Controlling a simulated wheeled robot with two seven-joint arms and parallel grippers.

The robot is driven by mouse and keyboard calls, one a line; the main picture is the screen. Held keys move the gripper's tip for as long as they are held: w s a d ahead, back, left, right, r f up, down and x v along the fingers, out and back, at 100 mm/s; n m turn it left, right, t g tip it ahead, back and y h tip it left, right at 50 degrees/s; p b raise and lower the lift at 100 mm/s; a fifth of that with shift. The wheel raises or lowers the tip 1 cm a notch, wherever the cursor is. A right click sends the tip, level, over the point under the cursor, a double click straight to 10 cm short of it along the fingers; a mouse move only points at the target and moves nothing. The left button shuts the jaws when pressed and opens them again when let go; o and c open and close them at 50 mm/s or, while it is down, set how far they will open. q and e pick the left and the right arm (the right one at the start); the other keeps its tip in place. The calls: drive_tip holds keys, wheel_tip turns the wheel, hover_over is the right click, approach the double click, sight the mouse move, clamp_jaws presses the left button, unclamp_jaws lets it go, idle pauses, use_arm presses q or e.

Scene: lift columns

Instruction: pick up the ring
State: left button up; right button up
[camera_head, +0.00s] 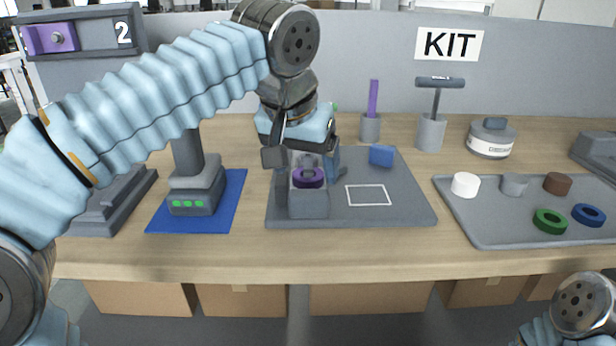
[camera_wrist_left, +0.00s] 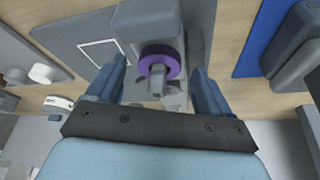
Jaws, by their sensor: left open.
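A purple ring (camera_head: 308,180) sits on a grey fixture (camera_head: 309,204), around a grey post, on the grey mat. It also shows in the left wrist view (camera_wrist_left: 158,50), near the middle between the fingers. My left gripper (camera_head: 303,162) is open above the fixture and points down, with one finger to each side of the ring. In the left wrist view its fingers (camera_wrist_left: 160,72) are apart with nothing held. I cannot tell whether they touch the ring. My right gripper is out of the picture; only part of my right arm shows at the bottom right.
A grey tray (camera_head: 483,233) at right holds a green ring (camera_head: 550,228), a blue ring (camera_head: 587,222) and several discs. On the mat (camera_head: 410,210) are a blue block (camera_head: 381,156) and an empty white outline. A device (camera_head: 194,190) stands left on a blue mat (camera_head: 232,196).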

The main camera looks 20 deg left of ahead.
use_arm(q)
drive_tip(key=shift+w+f, duration=0.2)
drive_tip(key=shift+f, duration=0.3)
drive_tip(key=shift+c, duration=0.3)
drive_tip(key=c, duration=1.2)
drive_tip(key=shift+r, duration=0.1)
wheel_tip(320, 180, up, 10)
drive_tip(key=shift+r, duration=0.2)
